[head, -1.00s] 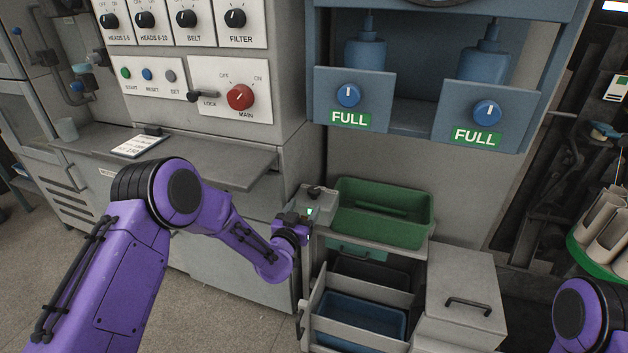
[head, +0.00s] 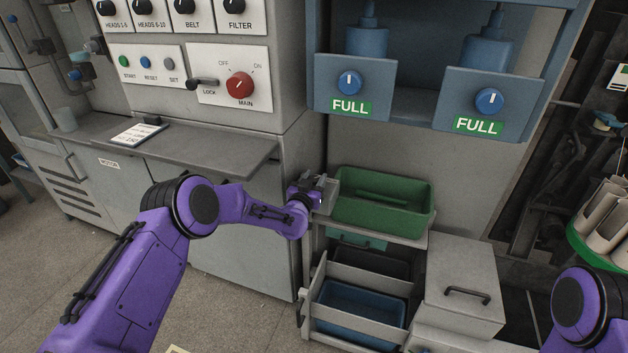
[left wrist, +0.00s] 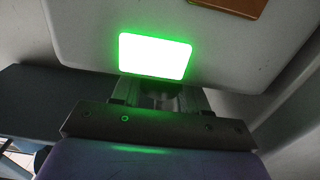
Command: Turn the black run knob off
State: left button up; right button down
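No label reading "run" is legible. A small grey box (head: 331,192) stands at the left end of the green tray, and my left gripper (head: 318,186) is right at it, covering much of its near side. In the left wrist view, a bright green lamp (left wrist: 156,56) glows on a pale grey face. My left gripper (left wrist: 160,95) points at that face just below the lamp. Its fingertips are dark, and I cannot tell whether they are around a knob. The black knob is not clearly visible now. My right gripper is out of view.
A control panel with black knobs and a red main knob (head: 239,86) is at upper left, above a grey shelf (head: 210,153). The green tray (head: 385,205) is just right of my left gripper. Blue dispensers with FULL labels (head: 350,107) hang above.

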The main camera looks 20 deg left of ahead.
pick_arm(q)
jog(key=shift+c, duration=1.1)
jog(key=shift+n+y, duration=0.3)
jog(key=shift+y, duration=0.2)
jog(key=n+y, duration=0.1)
jog(key=y, duration=0.1)
jog(key=shift+d+f+n+y+b, duration=0.1)
jog(key=shift+n+y+b, duration=0.3)
jog(key=n+g+y+b, duration=0.1)
jog(key=y, duration=0.1)
jog(key=shift+f+n+y, duration=0.1)
jog(key=shift+n+y, duration=0.2)
jog(key=shift+n, duration=0.1)
jog(key=n+g+y+b, duration=0.2)
jog(key=n+y+b, duration=0.1)
jog(key=y+b, duration=0.1)
jog(key=shift+f+y, duration=0.1)
jog(key=shift+y, duration=0.3)
jog(key=shift+r+n+g+y+b, duration=0.2)
jog(key=shift+n+g+y+b, duration=0.65)
jog(key=shift+b, duration=0.2)
